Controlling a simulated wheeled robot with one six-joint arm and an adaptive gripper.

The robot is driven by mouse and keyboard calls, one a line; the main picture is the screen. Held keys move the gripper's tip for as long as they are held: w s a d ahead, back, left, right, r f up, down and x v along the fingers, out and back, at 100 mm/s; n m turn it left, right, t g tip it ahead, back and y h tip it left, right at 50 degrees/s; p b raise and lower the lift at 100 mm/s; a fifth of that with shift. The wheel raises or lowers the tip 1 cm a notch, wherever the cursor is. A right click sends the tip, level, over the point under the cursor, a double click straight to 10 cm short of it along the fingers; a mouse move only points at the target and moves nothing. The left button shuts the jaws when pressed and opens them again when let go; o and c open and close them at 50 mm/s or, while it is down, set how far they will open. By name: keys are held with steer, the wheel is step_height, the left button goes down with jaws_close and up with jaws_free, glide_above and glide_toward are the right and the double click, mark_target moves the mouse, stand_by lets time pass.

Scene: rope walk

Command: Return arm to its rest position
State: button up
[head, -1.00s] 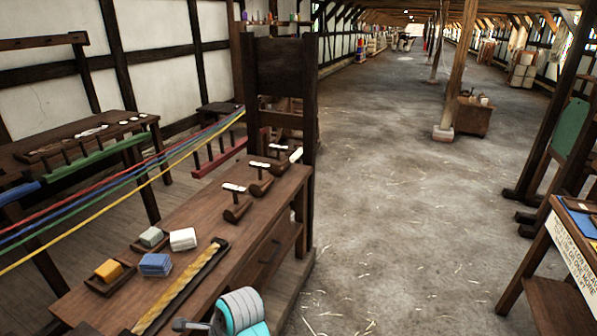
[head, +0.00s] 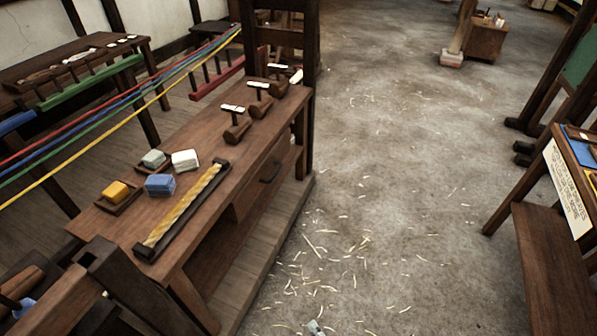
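Only a small grey tip, which looks like the end of my gripper (head: 316,327), shows at the bottom edge of the head view. It is over the straw-strewn floor, to the right of the wooden workbench (head: 215,140), and apart from it. The rest of my arm is out of the frame. Too little of the gripper shows to tell whether it is open or shut, and I see nothing held.
The bench carries a yellow rope piece in a dark tray (head: 146,252), a blue block (head: 160,185), a white block (head: 185,160) and several mallet-like tools. Coloured strands (head: 120,105) stretch at left. A slanted stand (head: 560,185) is at right. The floor (head: 400,160) between is open.

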steer(key=s+d+r+n+t+h, duration=0.1)
steer(key=s+d+r+n+t, duration=0.1)
steer(key=s+d+r, duration=0.4)
steer(key=s+d+r+n+t+h, duration=0.1)
steer(key=s+d+n, duration=0.2)
steer(key=s, duration=0.5)
steer(key=s+d+r+n+t+h, duration=0.1)
steer(key=s+d+r+n+t, duration=0.1)
steer(key=s+r, duration=0.7)
step_height(320, 180, up, 4)
steer(key=shift+s+d+r+n+t+h, duration=0.15)
steer(key=shift+s+d+n+t+h, duration=0.2)
steer(key=shift+d+n, duration=0.6)
steer(key=shift+w+a+n, duration=0.1)
steer(key=shift+a+n, duration=0.15)
steer(key=shift+a, duration=0.05)
